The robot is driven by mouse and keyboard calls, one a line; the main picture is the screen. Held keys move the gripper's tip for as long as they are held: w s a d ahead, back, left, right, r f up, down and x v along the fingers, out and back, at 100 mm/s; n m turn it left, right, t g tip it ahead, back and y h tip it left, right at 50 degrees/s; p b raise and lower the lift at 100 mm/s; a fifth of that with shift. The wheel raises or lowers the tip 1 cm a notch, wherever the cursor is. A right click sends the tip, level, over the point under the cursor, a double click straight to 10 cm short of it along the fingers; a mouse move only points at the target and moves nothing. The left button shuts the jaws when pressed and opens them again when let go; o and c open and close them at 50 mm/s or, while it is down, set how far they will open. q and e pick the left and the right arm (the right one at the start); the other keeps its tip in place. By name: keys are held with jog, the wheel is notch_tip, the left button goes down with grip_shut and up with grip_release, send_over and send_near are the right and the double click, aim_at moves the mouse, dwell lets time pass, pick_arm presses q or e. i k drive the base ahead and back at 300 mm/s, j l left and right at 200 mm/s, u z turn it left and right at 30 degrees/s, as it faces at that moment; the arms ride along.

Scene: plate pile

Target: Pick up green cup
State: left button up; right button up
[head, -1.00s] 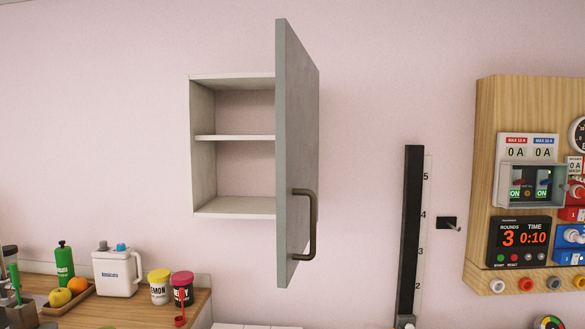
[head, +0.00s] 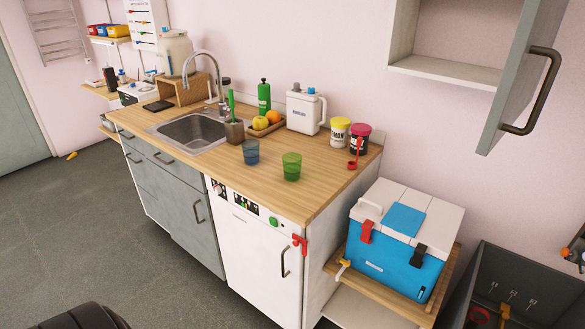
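The green cup (head: 292,167) is a translucent green tumbler standing upright on the wooden counter (head: 275,198), near its front edge. A translucent blue cup (head: 251,152) stands to its left, a small gap apart. Neither gripper shows in the head view. A dark rounded shape at the bottom left edge may be part of my own body.
Behind the cups are a brush holder (head: 234,131), a fruit tray (head: 268,130), a green bottle (head: 264,95), a white jug (head: 304,111) and two jars. The sink (head: 192,132) lies left. A blue cooler (head: 397,262) stands right, below an open cabinet door (head: 525,80).

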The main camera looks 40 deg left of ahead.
aim_at(292, 168)
jog(key=i+j+z, duration=0.1)
jog(key=j, duration=0.35)
jog(key=i+j+z, duration=0.1)
jog(key=j, duration=0.3)
jog(key=i+j, duration=0.2)
jog(key=j, duration=0.25)
jog(key=z, duration=0.05)
